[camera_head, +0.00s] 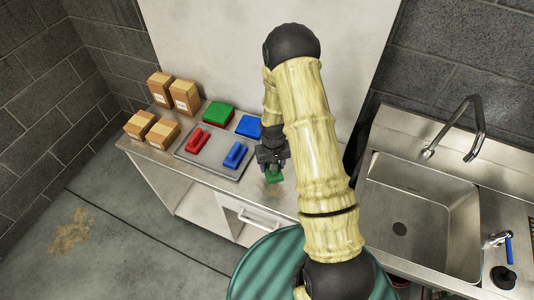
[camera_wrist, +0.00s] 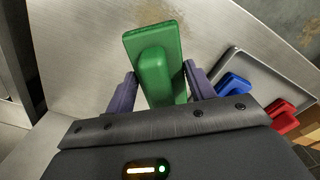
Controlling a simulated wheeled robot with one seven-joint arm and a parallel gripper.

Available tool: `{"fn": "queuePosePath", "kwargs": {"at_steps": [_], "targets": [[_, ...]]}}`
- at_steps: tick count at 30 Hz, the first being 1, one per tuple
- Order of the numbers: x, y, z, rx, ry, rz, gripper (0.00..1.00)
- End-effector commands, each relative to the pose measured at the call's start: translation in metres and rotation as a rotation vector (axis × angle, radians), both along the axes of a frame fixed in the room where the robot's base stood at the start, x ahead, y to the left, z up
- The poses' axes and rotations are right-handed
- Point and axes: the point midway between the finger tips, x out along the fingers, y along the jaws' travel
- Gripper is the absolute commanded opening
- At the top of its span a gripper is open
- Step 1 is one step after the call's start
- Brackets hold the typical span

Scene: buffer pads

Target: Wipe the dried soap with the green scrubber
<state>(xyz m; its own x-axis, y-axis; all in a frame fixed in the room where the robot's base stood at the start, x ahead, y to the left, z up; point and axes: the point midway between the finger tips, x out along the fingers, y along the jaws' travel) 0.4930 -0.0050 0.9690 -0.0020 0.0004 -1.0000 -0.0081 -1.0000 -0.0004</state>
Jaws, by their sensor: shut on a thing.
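The green scrubber (camera_head: 274,178) is a block with a raised handle. My gripper (camera_head: 271,158) is shut on its handle over the counter right of the tray. In the wrist view the green scrubber (camera_wrist: 155,70) sits between the two purple fingers of my gripper (camera_wrist: 160,85). A faint brownish patch, seemingly the dried soap (camera_head: 268,190), shows on the counter beside and just below the scrubber in the head view. The scrubber may cover part of it. I cannot tell whether the scrubber touches the counter.
Several cardboard boxes (camera_head: 185,96) stand at the counter's left end. A sink (camera_head: 420,215) is at right. A brown stain (camera_head: 72,231) marks the floor.

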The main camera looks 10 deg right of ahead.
Motion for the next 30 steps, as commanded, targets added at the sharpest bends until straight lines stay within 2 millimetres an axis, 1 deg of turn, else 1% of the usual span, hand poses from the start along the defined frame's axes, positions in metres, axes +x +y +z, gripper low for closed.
{"fn": "queuePosePath", "kwargs": {"at_steps": [9, 12, 14, 17, 21, 24, 27, 30], "targets": [[0.000, 0.007, 0.000, 0.000, 0.000, 0.014, 0.36], [0.001, 0.007, -0.001, -0.002, -0.001, -0.014, 0.36], [0.001, 0.006, -0.002, -0.005, 0.000, -0.066, 0.36], [0.002, 0.005, -0.003, -0.011, -0.002, -0.219, 0.36], [0.003, 0.006, 0.000, -0.010, -0.003, -0.476, 0.36], [0.003, 0.007, 0.005, -0.004, -0.002, -0.604, 0.36], [0.003, 0.008, 0.009, 0.000, -0.001, -0.651, 0.36], [0.003, 0.008, 0.010, -0.001, 0.000, -0.652, 0.36]]}}
